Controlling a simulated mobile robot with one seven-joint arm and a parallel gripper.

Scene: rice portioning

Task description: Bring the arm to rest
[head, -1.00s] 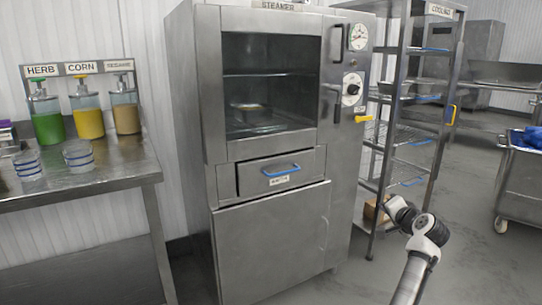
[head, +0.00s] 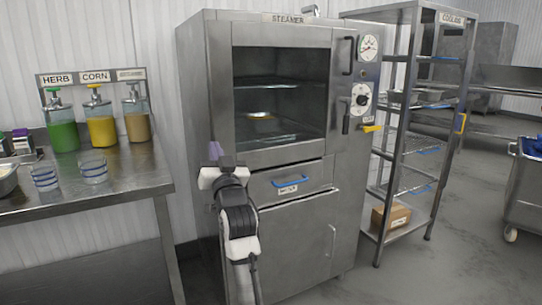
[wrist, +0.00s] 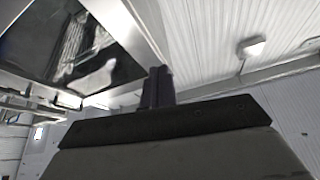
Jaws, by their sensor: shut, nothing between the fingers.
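My gripper (head: 215,150) is raised in front of the left side of the steamer in the head view, with its fingers pointing up. In the wrist view my gripper's dark fingers (wrist: 157,86) are together, with nothing held between them. The arm rises from the bottom of the head view and hides part of the steamer's lower front. The steamer (head: 340,200) is a tall steel cabinet. A round pan (head: 260,115) sits inside, seen through its front window.
A steel table (head: 120,178) at left holds HERB, CORN and a third dispenser (head: 136,115), plus clear cups (head: 93,168). A drawer with a blue handle (head: 291,182) is under the steamer window. The cooling rack (head: 400,150) stands at right. Floor (head: 440,270) at lower right is clear.

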